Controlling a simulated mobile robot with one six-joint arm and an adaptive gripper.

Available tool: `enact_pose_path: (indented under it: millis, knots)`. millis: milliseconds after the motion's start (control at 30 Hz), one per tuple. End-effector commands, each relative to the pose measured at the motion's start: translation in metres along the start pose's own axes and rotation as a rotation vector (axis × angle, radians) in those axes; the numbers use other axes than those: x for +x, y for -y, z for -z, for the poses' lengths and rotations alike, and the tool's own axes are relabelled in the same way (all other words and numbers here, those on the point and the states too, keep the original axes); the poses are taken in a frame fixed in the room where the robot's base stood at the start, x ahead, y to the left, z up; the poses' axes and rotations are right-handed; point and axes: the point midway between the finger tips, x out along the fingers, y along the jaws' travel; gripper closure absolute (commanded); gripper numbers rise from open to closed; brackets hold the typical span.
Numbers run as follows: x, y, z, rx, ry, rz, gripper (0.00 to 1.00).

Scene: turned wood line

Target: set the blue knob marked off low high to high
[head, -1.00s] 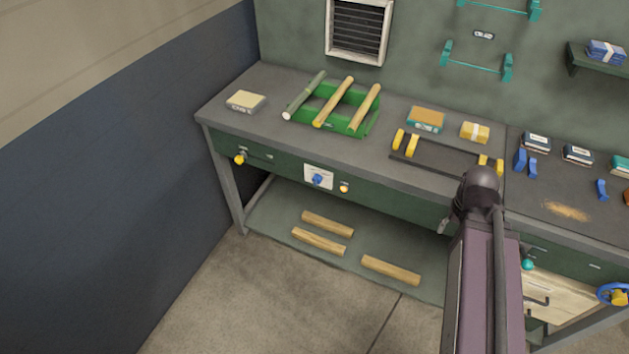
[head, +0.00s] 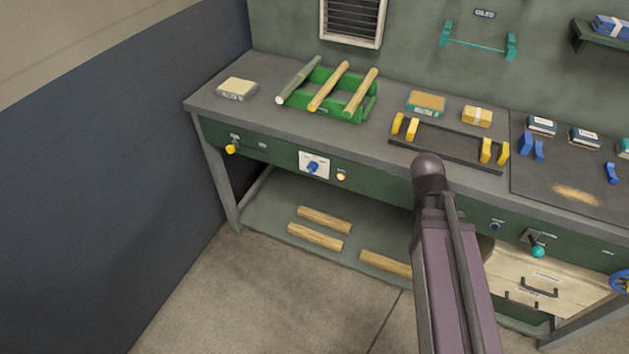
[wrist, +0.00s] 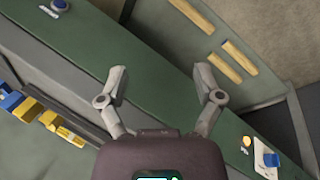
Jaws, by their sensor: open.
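A blue knob (head: 313,167) sits on a white plate on the bench's green front, left of centre in the head view. It also shows at the lower right of the wrist view (wrist: 270,159), to the right of my gripper. A second, darker blue knob (head: 495,225) is on the front further right, and a blue knob on a pale plate (wrist: 60,5) shows at the wrist view's top left. The markings are too small to read on either. My gripper (wrist: 160,75) is open and empty in front of the green panel, apart from both knobs. My arm hides it in the head view.
A small amber button (head: 340,176) is right of the white plate. A yellow-knobbed lever (head: 231,149) is at the left, a teal-knobbed lever (head: 537,251) at the right. Wooden bars (head: 316,236) lie on the lower shelf (head: 262,215). Open floor lies in front.

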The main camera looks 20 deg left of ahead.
Motion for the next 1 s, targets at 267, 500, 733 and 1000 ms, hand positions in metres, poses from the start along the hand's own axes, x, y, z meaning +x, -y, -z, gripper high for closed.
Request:
enact_pose_path:
  millis: [267, 500, 733, 1000]
  knots:
    - [0.029, 0.048, 0.051, -0.390, -0.056, -0.267, 0.16]
    - [0.033, 0.095, 0.094, -0.720, -0.086, -0.515, 0.16]
    - [0.026, 0.153, 0.132, -1.021, -0.094, -0.773, 0.16]
    - [0.008, 0.238, 0.167, -1.345, -0.070, -1.104, 0.16]
